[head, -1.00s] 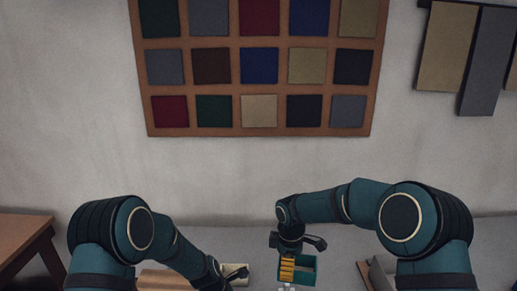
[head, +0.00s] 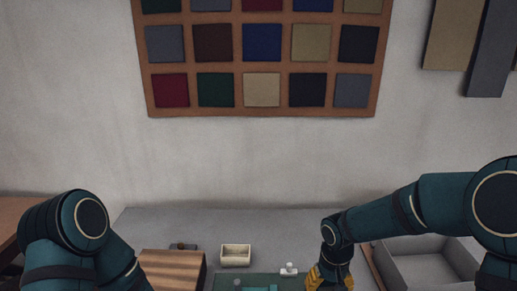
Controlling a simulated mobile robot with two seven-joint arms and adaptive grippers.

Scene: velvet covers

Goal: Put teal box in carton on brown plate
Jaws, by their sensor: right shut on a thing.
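My right gripper (head: 331,281) is low at the bottom edge, right of the dark green mat. Its yellow fingers show, but their tips are cut off by the frame edge. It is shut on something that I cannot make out. A teal piece (head: 261,288) shows at the bottom edge over the dark green mat (head: 228,281); most of it is cut off. My left arm is at the lower left; its gripper is out of view. I cannot make out a brown plate or tell which container is the carton.
A small cream open box (head: 236,256) stands behind the mat. A striped brown wooden block (head: 172,268) is left of it. A small white item (head: 289,269) lies near the mat's back corner. A grey open tray (head: 425,264) is at the right.

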